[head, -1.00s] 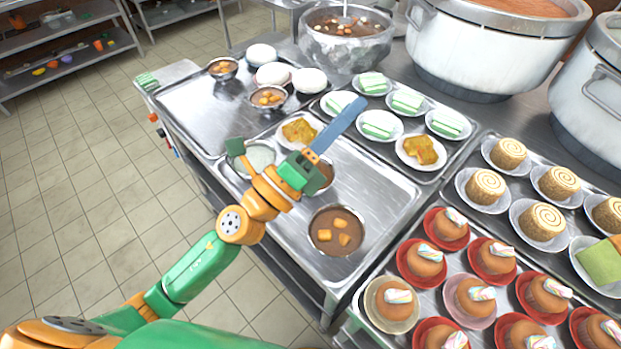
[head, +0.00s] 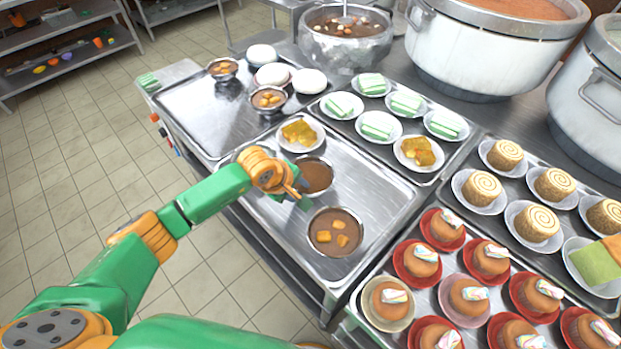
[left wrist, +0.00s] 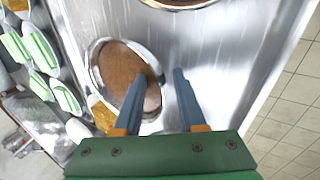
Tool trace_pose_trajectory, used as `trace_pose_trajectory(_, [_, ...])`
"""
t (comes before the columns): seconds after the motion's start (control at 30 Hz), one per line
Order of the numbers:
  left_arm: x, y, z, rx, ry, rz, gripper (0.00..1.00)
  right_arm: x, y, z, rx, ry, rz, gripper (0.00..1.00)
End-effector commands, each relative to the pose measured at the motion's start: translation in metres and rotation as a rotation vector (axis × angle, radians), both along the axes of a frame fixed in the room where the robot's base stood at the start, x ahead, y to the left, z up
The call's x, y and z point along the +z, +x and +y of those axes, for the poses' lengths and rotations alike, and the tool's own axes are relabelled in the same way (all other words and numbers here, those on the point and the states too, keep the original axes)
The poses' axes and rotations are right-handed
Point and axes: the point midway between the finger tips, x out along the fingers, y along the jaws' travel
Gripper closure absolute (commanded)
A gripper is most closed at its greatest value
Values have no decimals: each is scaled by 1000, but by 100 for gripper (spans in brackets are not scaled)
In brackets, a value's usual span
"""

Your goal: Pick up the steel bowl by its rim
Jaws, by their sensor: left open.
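A steel bowl of plain brown congee (head: 318,175) stands on the metal tray (head: 375,215), partly hidden by my left gripper (head: 302,194) in the head view. In the left wrist view the same bowl (left wrist: 117,68) lies left of centre. My left gripper (left wrist: 162,78) is open and empty. One finger is over the bowl's inside and the other is outside the rim, above the tray. I cannot tell how far below the rim the tips reach. My right gripper is not in view.
A second steel bowl with orange cubes (head: 335,232) stands close in front on the same tray. A plate of yellow food (head: 299,132) is behind. Red-cased cupcakes (head: 418,263) fill the front right tray. Big pots (head: 480,55) stand at the back.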

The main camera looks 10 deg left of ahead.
Motion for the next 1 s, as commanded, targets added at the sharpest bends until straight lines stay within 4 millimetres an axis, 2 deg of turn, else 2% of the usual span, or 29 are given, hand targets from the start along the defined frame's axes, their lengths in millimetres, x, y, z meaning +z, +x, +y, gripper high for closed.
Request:
trace_pose_trajectory(0.13, [0, 0, 0, 0, -1, 0, 60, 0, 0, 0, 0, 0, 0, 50])
trace_pose_trajectory(0.17, [0, 0, 0, 0, -1, 0, 65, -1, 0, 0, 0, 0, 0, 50])
trace_pose_trajectory(0.2, [0, 0, 0, 0, -2, 0, 76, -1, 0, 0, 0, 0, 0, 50])
trace_pose_trajectory(0.3, [0, 0, 0, 0, -2, 0, 100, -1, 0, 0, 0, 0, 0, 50])
trace_pose_trajectory(1.0, [0, 0, 0, 0, -2, 1, 100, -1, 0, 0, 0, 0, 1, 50])
